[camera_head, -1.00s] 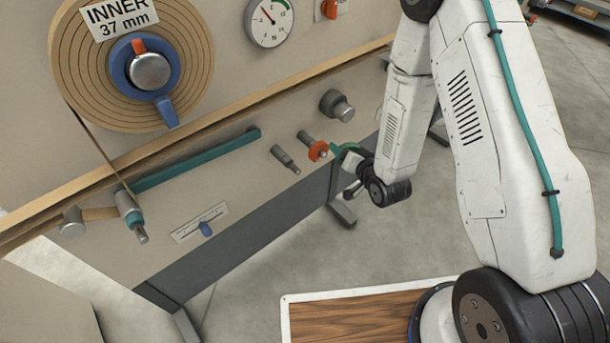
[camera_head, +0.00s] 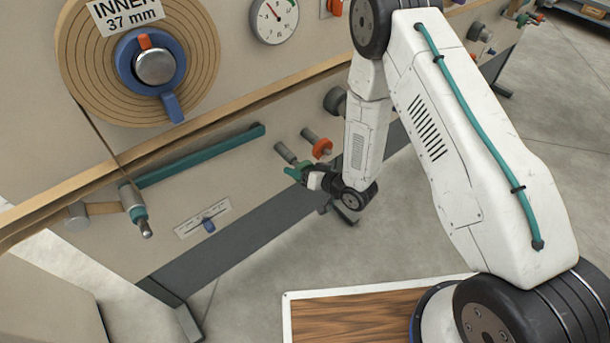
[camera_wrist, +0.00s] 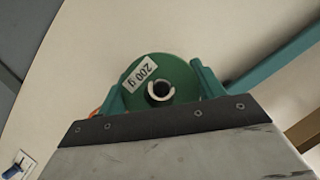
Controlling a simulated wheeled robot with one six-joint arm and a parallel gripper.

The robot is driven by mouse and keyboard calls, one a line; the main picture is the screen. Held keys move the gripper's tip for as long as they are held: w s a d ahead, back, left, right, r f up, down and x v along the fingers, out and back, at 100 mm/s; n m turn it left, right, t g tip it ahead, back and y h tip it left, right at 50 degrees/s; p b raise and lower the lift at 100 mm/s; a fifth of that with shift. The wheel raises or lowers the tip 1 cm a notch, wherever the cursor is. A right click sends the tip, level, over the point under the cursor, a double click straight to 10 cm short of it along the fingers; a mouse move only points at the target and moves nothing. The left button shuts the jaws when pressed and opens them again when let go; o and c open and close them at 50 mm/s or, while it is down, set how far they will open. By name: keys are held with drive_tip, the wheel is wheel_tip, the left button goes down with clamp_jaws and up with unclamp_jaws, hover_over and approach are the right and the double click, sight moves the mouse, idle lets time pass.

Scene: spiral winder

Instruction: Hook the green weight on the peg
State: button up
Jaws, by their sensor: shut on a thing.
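The green weight (camera_wrist: 178,78) is a disc labelled 200 g with a pale, open C-shaped ring at its centre. My gripper (camera_wrist: 158,80) is shut on it, one teal finger on each side. In the head view my gripper (camera_head: 300,172) is just below a bare grey peg (camera_head: 283,150) on the panel, and a little of the green weight (camera_head: 304,166) shows there. I cannot tell whether the weight touches this peg. A second peg (camera_head: 309,135) to its right carries an orange disc (camera_head: 322,148).
A teal bar (camera_head: 200,158) runs along the panel left of the pegs. A dark knob (camera_head: 335,101) stands out at the upper right, close to my arm. A slider scale (camera_head: 203,219) is lower left. A wooden rail (camera_head: 230,120) crosses above. Floor in front is free.

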sight(292, 164)
drive_tip(key=shift+w+a, duration=0.55)
drive_tip(key=shift+w, duration=0.25)
drive_tip(key=shift+w+a, duration=0.5)
drive_tip(key=shift+w, duration=0.25)
drive_tip(key=shift+w+a+f, duration=0.1)
drive_tip(key=shift+w+f, duration=0.05)
drive_tip(key=shift+w, duration=0.05)
drive_tip(key=o, duration=1.8)
